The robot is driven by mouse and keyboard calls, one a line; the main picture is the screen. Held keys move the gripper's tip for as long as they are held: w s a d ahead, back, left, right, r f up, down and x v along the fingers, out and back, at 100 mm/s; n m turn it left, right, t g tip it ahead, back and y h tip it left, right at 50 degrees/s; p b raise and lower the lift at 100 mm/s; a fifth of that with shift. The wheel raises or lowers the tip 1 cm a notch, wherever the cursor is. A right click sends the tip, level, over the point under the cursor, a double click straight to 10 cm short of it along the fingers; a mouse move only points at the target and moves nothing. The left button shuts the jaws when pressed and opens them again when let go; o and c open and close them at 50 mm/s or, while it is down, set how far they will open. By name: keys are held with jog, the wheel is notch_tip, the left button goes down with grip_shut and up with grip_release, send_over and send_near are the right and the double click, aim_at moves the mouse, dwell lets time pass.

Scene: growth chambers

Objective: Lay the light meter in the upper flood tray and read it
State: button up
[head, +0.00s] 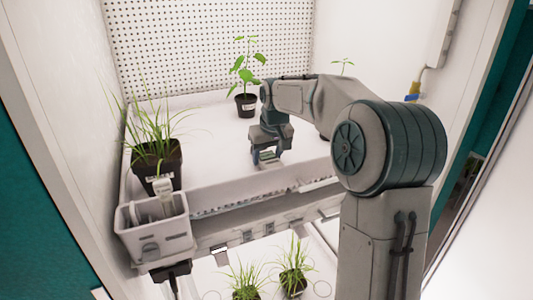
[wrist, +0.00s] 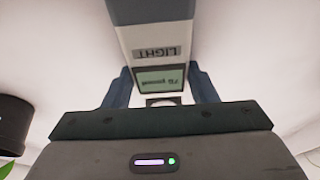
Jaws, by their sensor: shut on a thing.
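The light meter (wrist: 155,47) is a pale grey and dark device with a LIGHT label and a small green screen, both upside down in the wrist view. The screen's text is too small to read surely. My gripper (wrist: 160,85) is shut on the meter, one finger on each side. In the head view my gripper (head: 266,158) points down over the front middle of the white upper flood tray (head: 215,150), with the meter's greenish face (head: 267,155) just showing between the fingers. I cannot tell whether the meter touches the tray floor.
A grassy pot (head: 157,165) stands at the tray's left, and a leafy pot (head: 246,105) at the back. A grey caddy (head: 153,230) holding a labelled item hangs at the front left corner. More grassy pots (head: 292,280) stand on the level below. Bare tray lies left of my gripper.

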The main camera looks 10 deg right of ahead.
jog(key=o, duration=1.2)
jog(key=a+b+v, duration=0.1)
jog(key=v, duration=1.1)
jog(key=s+f, duration=0.5)
jog(key=s, duration=0.5)
jog(key=s+f+m, duration=0.1)
jog(key=s+f, duration=0.4)
jog(key=s, duration=0.5)
jog(key=s+f+m, duration=0.1)
jog(key=s+f, duration=0.4)
jog(key=s, duration=0.5)
jog(key=shift+s+d+f+h, duration=0.15)
jog(key=shift+s+f+h, duration=0.15)
jog(key=shift+f, duration=0.1)
jog(key=shift+w, duration=0.3)
